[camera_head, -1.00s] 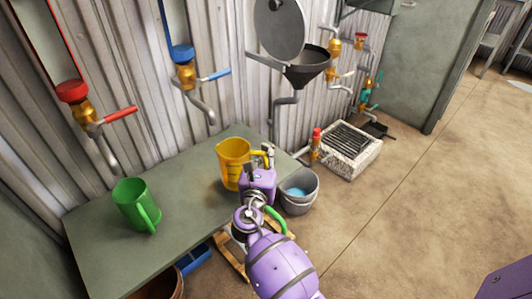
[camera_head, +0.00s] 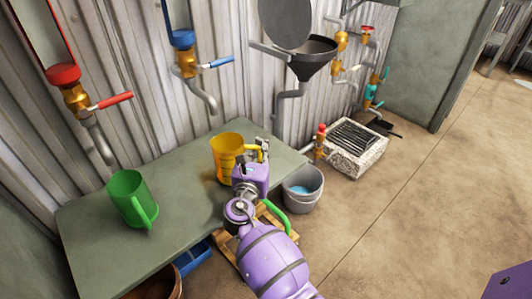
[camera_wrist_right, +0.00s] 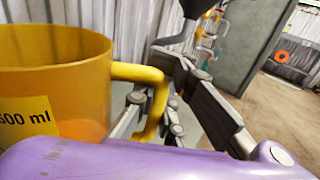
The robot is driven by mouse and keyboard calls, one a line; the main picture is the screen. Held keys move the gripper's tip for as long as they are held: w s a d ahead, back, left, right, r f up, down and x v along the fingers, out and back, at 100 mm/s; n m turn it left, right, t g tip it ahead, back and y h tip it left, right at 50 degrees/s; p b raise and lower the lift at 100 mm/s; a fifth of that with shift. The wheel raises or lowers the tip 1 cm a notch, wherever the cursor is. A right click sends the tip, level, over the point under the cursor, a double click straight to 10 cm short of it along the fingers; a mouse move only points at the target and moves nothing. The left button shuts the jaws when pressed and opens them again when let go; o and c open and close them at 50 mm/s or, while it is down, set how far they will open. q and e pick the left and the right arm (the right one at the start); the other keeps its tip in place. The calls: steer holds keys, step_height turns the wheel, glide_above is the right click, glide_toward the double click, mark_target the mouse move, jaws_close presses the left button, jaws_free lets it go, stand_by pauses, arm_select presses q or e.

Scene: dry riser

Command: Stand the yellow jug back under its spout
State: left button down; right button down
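The yellow jug (camera_head: 226,158) stands upright on the grey-green table, its handle to the right. It fills the left of the right wrist view (camera_wrist_right: 45,85), with a "600 ml" label partly visible. My right gripper (camera_head: 263,148) is at the handle. In the wrist view its fingers (camera_wrist_right: 165,100) are spread on either side of the yellow handle, with a gap showing at the right finger. A blue-collared spout (camera_head: 207,100) hangs from the wall, above and left of the jug. A red-collared spout (camera_head: 101,145) hangs further left. My left gripper is out of view.
A green jug (camera_head: 132,198) stands on the table (camera_head: 90,245) at left. A grey bucket (camera_head: 302,190) with blue contents is on the floor right of the table. A black funnel (camera_head: 312,55) is on the wall, and a grated drain box (camera_head: 355,148) stands beyond.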

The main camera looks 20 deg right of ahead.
steer(key=shift+w+a+b, duration=0.25)
steer(key=shift+w+a, duration=0.05)
steer(key=shift+w, duration=0.55)
steer(key=shift+w+a+b, duration=0.2)
steer(key=shift+w+a, duration=0.05)
steer(key=shift+w, duration=0.55)
steer(key=shift+w+a+b, duration=0.25)
steer(key=shift+w+a, duration=0.05)
steer(key=shift+w, duration=0.55)
steer(key=shift+f, duration=0.4)
steer(key=c, duration=2.5)
jaws_free()
steer(key=o, duration=0.7)
steer(key=shift+o, duration=0.2)
